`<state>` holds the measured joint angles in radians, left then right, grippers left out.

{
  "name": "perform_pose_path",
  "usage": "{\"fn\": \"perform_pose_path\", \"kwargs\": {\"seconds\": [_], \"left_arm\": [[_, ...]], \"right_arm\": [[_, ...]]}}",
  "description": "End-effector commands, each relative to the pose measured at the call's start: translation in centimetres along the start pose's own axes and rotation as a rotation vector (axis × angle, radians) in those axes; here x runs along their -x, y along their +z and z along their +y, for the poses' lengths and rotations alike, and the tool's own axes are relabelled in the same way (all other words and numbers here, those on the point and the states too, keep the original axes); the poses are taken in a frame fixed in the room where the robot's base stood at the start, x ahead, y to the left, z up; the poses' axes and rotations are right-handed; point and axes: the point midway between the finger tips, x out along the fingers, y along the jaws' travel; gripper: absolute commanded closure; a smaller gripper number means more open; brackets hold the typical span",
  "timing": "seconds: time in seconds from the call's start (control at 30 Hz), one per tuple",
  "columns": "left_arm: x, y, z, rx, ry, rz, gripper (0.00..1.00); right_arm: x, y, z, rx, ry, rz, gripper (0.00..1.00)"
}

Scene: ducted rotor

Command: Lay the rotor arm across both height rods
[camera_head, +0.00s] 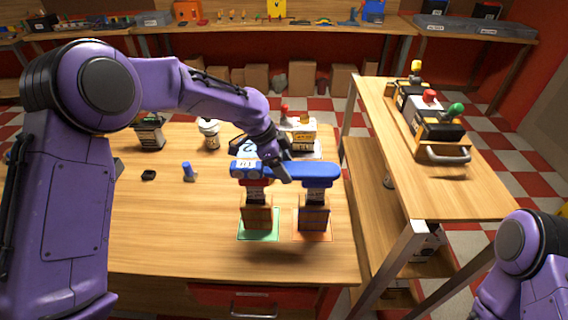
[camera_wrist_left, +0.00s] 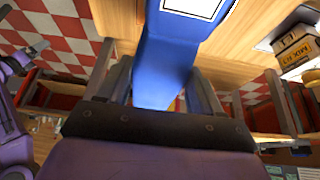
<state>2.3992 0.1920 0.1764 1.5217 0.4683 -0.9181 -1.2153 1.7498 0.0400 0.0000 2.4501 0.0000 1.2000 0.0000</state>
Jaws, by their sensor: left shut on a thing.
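The rotor arm, a long blue bar (camera_head: 308,170) with a white label at its left end, lies level across the middle of the head view. My left gripper (camera_head: 279,167) is shut on its middle; the wrist view shows the blue bar (camera_wrist_left: 163,65) between my fingers (camera_wrist_left: 160,95). Below the bar's left end stands one height rod (camera_head: 257,215), a brownish upright on a green pad. Below its right end stands the other (camera_head: 314,216), on an orange pad. Both look upright. I cannot tell whether the bar touches their tops, which it partly hides. My right gripper is out of view.
A labelled box (camera_head: 302,133) and a white cup (camera_head: 209,133) stand behind on the wooden table (camera_head: 180,245). A small blue peg (camera_head: 189,172) and a black piece (camera_head: 148,175) lie left. The front is clear. A side table (camera_head: 470,190) holds a lever box (camera_head: 437,130).

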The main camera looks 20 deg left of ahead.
Motion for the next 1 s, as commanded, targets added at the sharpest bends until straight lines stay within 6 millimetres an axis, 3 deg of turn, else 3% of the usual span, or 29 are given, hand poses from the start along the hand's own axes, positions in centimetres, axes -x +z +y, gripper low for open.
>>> {"fn": "perform_pose_path", "kwargs": {"seconds": [0.87,0.9,0.97,1.0], "left_arm": [[-1.0,0.5,0.0,0.000,-0.001,0.001,0.77],[-1.0,0.4,0.0,0.000,-0.001,0.001,0.28],[-1.0,0.4,0.0,0.000,-0.001,0.001,0.08],[-1.0,0.4,0.0,0.000,-0.001,0.001,0.05]], "right_arm": [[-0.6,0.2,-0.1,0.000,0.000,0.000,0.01],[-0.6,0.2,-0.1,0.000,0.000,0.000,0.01],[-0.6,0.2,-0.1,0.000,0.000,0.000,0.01],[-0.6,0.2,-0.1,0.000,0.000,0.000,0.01]]}}
